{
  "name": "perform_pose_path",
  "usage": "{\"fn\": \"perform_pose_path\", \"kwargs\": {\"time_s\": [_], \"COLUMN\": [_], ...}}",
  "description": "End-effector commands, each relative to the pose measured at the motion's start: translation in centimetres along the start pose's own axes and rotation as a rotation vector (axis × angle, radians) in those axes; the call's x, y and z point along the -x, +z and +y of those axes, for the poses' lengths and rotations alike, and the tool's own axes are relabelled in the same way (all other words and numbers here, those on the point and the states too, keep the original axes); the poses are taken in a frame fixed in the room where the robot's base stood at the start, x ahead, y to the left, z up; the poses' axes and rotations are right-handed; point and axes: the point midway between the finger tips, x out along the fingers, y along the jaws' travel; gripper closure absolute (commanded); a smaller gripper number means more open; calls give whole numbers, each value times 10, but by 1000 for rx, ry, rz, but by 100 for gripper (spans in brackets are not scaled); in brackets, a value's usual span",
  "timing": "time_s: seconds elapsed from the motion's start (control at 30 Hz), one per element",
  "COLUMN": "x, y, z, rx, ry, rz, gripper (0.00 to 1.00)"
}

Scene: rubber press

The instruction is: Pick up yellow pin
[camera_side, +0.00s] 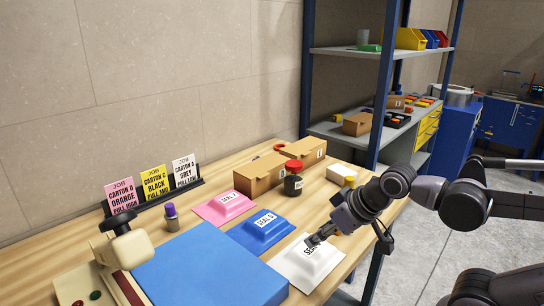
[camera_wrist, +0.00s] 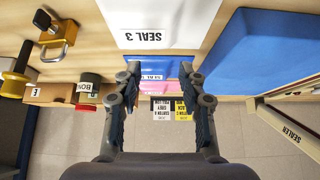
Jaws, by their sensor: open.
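A yellow piece (camera_side: 350,182) shows beside the white box, partly hidden by my arm. The wrist view has a yellow piece with black and metal parts (camera_wrist: 58,38) at upper left and a yellow spool-like piece with a black end (camera_wrist: 16,78) below it. I cannot tell which is the yellow pin. Both are apart from my fingers.
The blue packet (camera_side: 262,228), pink packet (camera_side: 212,211) and large blue slab (camera_side: 205,265) lie on the wooden bench. A red-lidded jar (camera_side: 293,186), cardboard box (camera_side: 256,178) and white box (camera_side: 340,174) stand toward the back. Job cards (camera_side: 153,183) stand at left.

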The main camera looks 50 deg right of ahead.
Motion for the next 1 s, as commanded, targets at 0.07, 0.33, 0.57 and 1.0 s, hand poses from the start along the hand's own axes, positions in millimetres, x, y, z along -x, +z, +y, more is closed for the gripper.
{"fn": "perform_pose_path", "kwargs": {"time_s": [0.07, 0.33, 0.57, 1.0], "x": [1, 1, 0, -17], "y": [-7, -50, -67, -61], "z": [9, 94, 180, 230], "rx": [-37, -375, -680, -836], "ry": [22, 206, 375, 464], "rz": [-11, -109, -178, -207], "gripper": [59, 59, 59, 59]}}
